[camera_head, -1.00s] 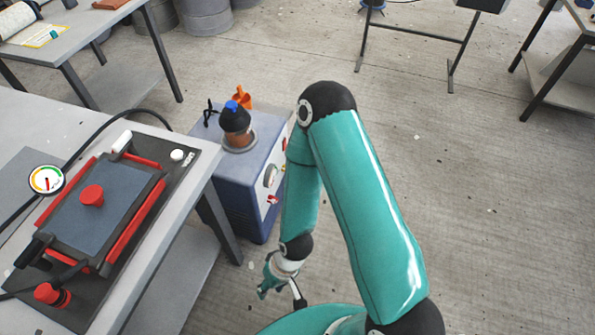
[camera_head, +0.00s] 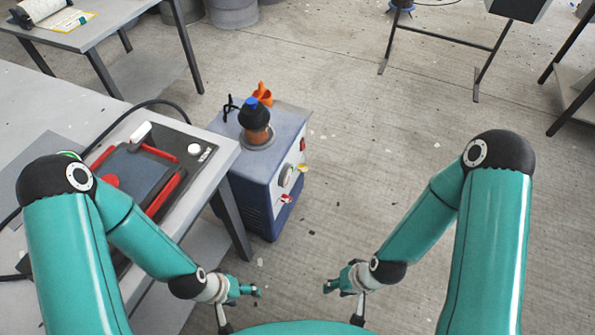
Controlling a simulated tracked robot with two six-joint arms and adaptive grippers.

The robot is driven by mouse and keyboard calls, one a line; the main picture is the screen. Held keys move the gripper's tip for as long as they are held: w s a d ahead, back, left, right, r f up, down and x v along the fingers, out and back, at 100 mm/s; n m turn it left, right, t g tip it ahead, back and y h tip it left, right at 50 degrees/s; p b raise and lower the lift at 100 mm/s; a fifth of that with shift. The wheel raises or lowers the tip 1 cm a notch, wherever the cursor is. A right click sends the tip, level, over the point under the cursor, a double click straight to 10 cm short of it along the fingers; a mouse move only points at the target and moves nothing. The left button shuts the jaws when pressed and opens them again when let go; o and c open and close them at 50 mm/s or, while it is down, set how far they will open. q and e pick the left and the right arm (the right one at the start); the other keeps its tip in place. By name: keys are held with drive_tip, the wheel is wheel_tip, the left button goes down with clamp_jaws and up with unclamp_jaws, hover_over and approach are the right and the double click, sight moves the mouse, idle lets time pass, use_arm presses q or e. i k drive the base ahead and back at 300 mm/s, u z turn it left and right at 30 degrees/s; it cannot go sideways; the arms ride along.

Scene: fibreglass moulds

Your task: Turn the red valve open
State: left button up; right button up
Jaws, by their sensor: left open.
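Several red parts could be the red valve. A small red handle (camera_head: 287,199) sits low on the front of the blue cabinet (camera_head: 245,186), and another red part (camera_head: 302,145) sits higher on that front. A round red knob (camera_head: 109,181) on the mould press is partly covered by my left arm. My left gripper (camera_head: 257,291) is open and empty, low in the middle, in front of the cabinet and apart from it. My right gripper (camera_head: 328,288) is to its right, apart from everything; its finger gap is too small to judge.
The grey table (camera_head: 222,160) with the press (camera_head: 140,165) stands at left, its front partly hidden by my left arm. A dark-topped bottle (camera_head: 255,118) and an orange part (camera_head: 262,94) are on the cabinet. Floor (camera_head: 370,190) right of the cabinet is clear.

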sight(285, 198)
drive_tip(key=u, duration=1.25)
drive_tip(key=k, duration=1.35)
drive_tip(key=z, duration=0.45)
drive_tip(key=i, duration=1.05)
